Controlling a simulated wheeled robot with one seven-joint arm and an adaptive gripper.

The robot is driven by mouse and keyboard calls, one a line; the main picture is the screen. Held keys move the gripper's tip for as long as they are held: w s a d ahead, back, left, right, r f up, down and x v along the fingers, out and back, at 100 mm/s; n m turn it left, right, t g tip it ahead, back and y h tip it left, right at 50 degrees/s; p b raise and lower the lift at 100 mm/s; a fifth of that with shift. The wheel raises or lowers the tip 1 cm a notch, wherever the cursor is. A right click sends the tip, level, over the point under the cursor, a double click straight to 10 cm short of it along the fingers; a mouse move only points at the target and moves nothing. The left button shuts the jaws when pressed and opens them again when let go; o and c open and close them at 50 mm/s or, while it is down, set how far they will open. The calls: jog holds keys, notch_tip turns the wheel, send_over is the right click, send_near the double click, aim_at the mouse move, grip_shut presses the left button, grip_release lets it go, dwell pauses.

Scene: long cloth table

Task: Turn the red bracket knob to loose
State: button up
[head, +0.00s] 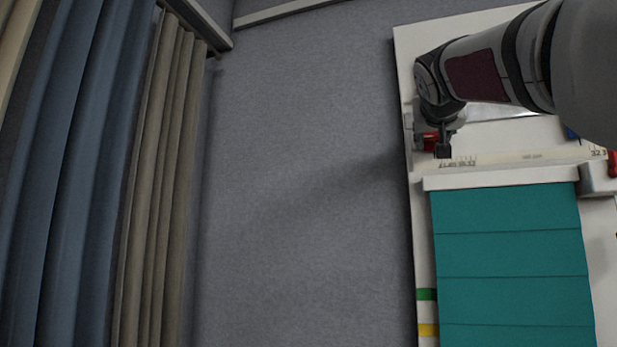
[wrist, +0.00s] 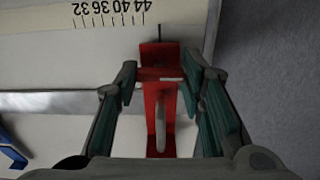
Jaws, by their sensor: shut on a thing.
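The red bracket knob (wrist: 158,100) is in the middle of the wrist view, a long red piece with a pale elongated part along its lower middle. My gripper (wrist: 160,76) has one finger on each side of its upper part and is shut on it. In the head view my gripper (head: 443,143) is at the left end of the board, and a bit of the red knob (head: 429,140) shows beside it. The fingers and wrist hide the rest. I cannot tell how far the knob is turned.
A pale strip with a printed scale (head: 520,157) runs across the white board. A teal pleated cloth (head: 510,260) hangs below it. Another red piece (head: 613,163) is at the right end. A blue piece (wrist: 12,148) is at the wrist view's left. Grey cloth is bare left of the board.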

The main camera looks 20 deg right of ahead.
jog(key=shift+f, duration=0.1)
dwell(0.3)
jog(key=o, duration=1.2)
jog(key=shift+c, duration=0.2)
jog(key=v, duration=1.2)
